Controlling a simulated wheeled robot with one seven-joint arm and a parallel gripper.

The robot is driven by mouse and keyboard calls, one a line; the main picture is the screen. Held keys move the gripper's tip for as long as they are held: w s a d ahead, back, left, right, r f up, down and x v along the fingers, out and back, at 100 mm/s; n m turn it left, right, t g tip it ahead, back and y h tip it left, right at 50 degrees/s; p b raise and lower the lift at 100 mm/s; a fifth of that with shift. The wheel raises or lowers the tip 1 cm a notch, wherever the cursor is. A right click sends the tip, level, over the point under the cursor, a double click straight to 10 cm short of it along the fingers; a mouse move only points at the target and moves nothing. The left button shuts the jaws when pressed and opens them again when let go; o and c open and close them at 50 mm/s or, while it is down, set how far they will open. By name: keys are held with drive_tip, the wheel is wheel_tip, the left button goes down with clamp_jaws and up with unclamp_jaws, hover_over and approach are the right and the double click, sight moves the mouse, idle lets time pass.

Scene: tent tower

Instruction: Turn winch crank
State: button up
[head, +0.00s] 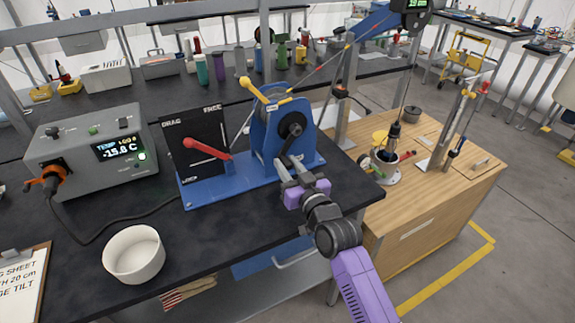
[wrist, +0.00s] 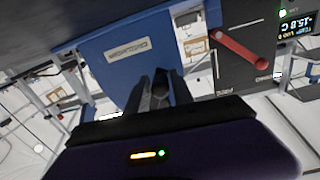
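The winch (head: 268,140) is a blue frame on a blue base at the edge of the black bench, with a dark round hub on its near face. Its black crank (head: 290,146) hangs down from the hub. My gripper (head: 291,170) is at the crank's lower end, its purple wrist coming from the lower right. In the wrist view, the two dark fingers (wrist: 161,95) stand close on either side of the grey crank handle (wrist: 160,86) and appear to be shut on it. The far end of the handle is partly hidden between the fingers.
A black panel with a red drag lever (head: 205,148) stands left of the winch, and a yellow lever (head: 254,90) rises behind. A grey temperature box (head: 75,150) and white bowl (head: 133,253) are farther left. A wooden cabinet (head: 430,200) stands right, with floor beyond.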

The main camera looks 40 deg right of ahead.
clamp_jaws()
idle(1.1)
